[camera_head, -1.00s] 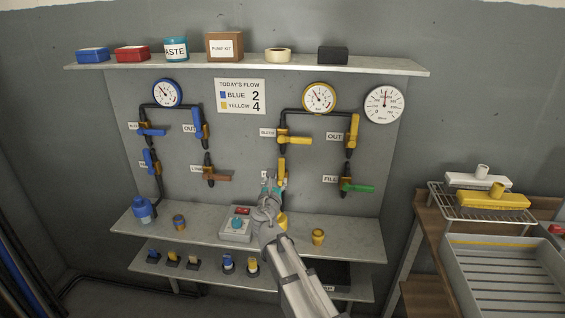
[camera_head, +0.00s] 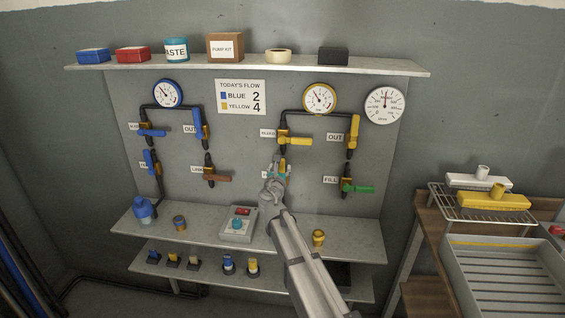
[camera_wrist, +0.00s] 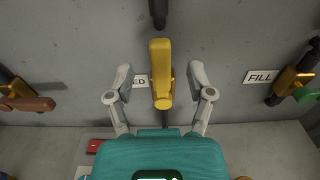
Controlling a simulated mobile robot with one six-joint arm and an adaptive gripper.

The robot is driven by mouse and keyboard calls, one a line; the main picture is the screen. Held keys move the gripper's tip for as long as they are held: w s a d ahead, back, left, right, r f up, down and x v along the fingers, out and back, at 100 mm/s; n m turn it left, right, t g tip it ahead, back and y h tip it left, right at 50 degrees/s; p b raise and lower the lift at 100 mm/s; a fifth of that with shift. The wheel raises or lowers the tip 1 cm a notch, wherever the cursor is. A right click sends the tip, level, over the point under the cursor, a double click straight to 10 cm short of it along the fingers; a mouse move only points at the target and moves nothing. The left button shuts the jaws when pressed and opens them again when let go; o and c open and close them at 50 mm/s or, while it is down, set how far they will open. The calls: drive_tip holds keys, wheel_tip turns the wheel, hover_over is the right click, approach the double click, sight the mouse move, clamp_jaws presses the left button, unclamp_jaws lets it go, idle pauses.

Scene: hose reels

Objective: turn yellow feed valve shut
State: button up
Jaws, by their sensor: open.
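The yellow feed valve (camera_wrist: 161,72) is in the middle of the wrist view, its yellow handle upright, in line with the pipe. In the head view only a small part of this valve (camera_head: 282,163) shows above my gripper (camera_head: 275,174). My gripper is open, with one finger on each side of the handle in the wrist view (camera_wrist: 160,85). Gaps show between the handle and both fingers. The label beside it (camera_wrist: 140,82) is partly hidden and reads "ED".
The fill valve with a green handle (camera_head: 358,188) is to the right, and a brown-handled valve (camera_head: 217,178) to the left. The yellow bleed valve (camera_head: 295,141) is above. A grey control box (camera_head: 237,232) and a yellow cup (camera_head: 318,238) stand on the shelf below.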

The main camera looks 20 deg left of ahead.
sight(282, 162)
drive_tip(key=shift+x, duration=2.6)
clamp_jaws()
drive_tip(key=shift+d, duration=0.1)
